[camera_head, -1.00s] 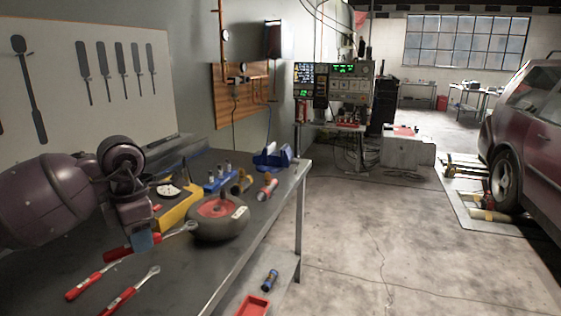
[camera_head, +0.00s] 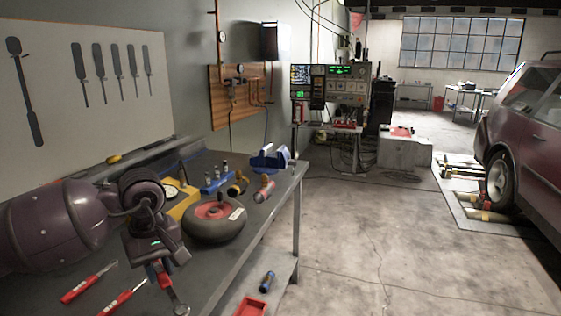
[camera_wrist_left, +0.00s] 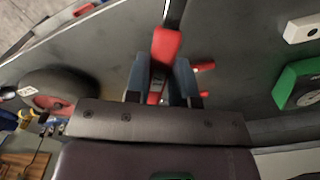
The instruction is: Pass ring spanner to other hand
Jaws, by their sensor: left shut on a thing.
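My left gripper (camera_head: 158,264) is shut on the red handle of a ring spanner (camera_head: 180,308). The spanner hangs toward the bench's front edge, its metal end pointing down and toward me. In the left wrist view the two dark fingers (camera_wrist_left: 161,84) clasp the red handle (camera_wrist_left: 165,46), and the dark shank runs out at the top of the picture. Two more red-handled tools, one at the left (camera_head: 88,283) and one nearer (camera_head: 122,301), lie on the bench. My right gripper is not in view.
The workbench (camera_head: 232,262) carries a dark round device with a red centre (camera_head: 214,218), a blue holder (camera_head: 268,160) and a yellow gauge box (camera_head: 183,203). A red tray (camera_head: 251,307) and a blue can (camera_head: 267,281) sit on the lower shelf. The floor to the right is open.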

